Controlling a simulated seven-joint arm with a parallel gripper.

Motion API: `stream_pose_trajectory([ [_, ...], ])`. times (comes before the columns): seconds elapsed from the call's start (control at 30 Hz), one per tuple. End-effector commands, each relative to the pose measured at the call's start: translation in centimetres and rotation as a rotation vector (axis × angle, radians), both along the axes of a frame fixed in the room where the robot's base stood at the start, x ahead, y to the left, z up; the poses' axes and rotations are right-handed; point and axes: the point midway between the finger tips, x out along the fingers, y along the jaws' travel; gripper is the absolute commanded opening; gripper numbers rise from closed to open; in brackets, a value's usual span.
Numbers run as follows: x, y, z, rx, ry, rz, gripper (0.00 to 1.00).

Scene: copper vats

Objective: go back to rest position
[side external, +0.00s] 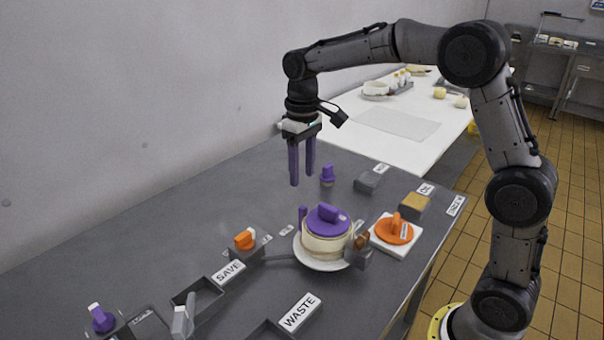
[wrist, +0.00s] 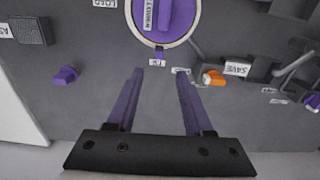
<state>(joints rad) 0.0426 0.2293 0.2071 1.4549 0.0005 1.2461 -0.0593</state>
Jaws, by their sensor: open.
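My gripper (side external: 302,170) has two purple fingers and hangs pointing down above the dark grey table, left of and behind the vat. Its fingers are apart with nothing between them; the wrist view also shows the open fingers (wrist: 160,72). A cream vat (side external: 327,242) with a purple lid (side external: 328,220) stands on a white plate (side external: 310,262). In the wrist view the purple lid (wrist: 165,14) is at the top, cut by the frame edge, beyond the fingertips. The gripper touches none of these.
A small purple piece (side external: 327,174) stands near the gripper. An orange handled disc (side external: 395,229) lies on a white square at right. An orange knob (side external: 245,239) sits on a grey block. Trays labelled SAVE (side external: 229,272) and WASTE (side external: 300,312) are in front. A white table (side external: 410,150) lies behind.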

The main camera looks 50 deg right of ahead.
Motion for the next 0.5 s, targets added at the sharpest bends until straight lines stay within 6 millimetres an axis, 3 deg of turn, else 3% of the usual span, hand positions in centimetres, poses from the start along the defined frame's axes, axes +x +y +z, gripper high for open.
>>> stream_pose_trajectory([
  [0.17, -1.0, 0.3, 3.6, -0.004, -0.08, 0.006, 0.52],
  [0.33, -6.2, 0.8, 8.2, -0.006, -0.186, 0.014, 0.52],
  [0.5, -12.7, 1.3, 10.2, -0.007, -0.292, 0.017, 0.52],
])
